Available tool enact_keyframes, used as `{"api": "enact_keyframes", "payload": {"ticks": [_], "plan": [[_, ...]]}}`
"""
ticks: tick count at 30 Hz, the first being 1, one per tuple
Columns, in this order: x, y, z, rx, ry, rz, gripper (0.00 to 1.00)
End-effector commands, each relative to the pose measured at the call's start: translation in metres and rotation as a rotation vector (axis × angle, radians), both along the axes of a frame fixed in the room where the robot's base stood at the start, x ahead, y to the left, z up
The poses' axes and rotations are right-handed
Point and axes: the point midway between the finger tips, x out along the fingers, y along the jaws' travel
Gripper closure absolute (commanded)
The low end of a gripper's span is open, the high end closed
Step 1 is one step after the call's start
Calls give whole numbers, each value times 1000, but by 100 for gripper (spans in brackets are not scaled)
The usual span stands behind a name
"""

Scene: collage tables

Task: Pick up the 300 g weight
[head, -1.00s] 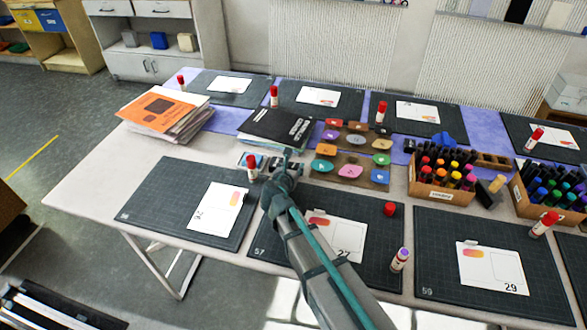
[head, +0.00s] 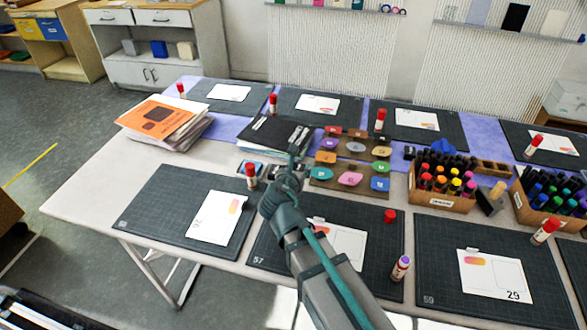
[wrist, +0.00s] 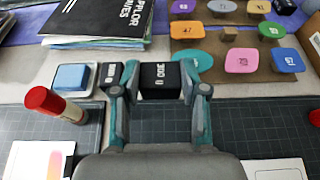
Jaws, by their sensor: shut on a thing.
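The 300 g weight (wrist: 160,82) is a black block with white lettering in the wrist view. It sits between the two fingers of my gripper (wrist: 157,84), which is shut on it. A second, smaller black weight (wrist: 111,72) stands just left of the left finger. In the head view my gripper (head: 291,163) is over the middle of the table, behind the front row of mats, and it largely hides the held weight. I cannot tell whether the weight is clear of the table.
A red-capped glue stick (wrist: 55,104) and a blue pad in a tray (wrist: 73,78) stand close on the left. A black folder (wrist: 105,22) lies behind, and a rack of coloured labelled pieces (head: 350,177) is at the right. Cutting mats (head: 185,205) lie in front.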

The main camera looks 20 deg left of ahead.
Motion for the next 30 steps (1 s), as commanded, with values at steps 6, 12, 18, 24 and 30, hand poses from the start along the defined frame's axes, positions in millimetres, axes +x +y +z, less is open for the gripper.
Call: {"api": "enact_keyframes", "payload": {"ticks": [6,12,18,24,30], "plan": [[-39,-24,16,3,-4,1,100],[-37,-23,15,4,-9,-6,100],[-42,-26,18,2,-10,-6,100],[-48,-29,22,2,-7,-4,100],[-52,-31,26,1,-5,0,100]]}}
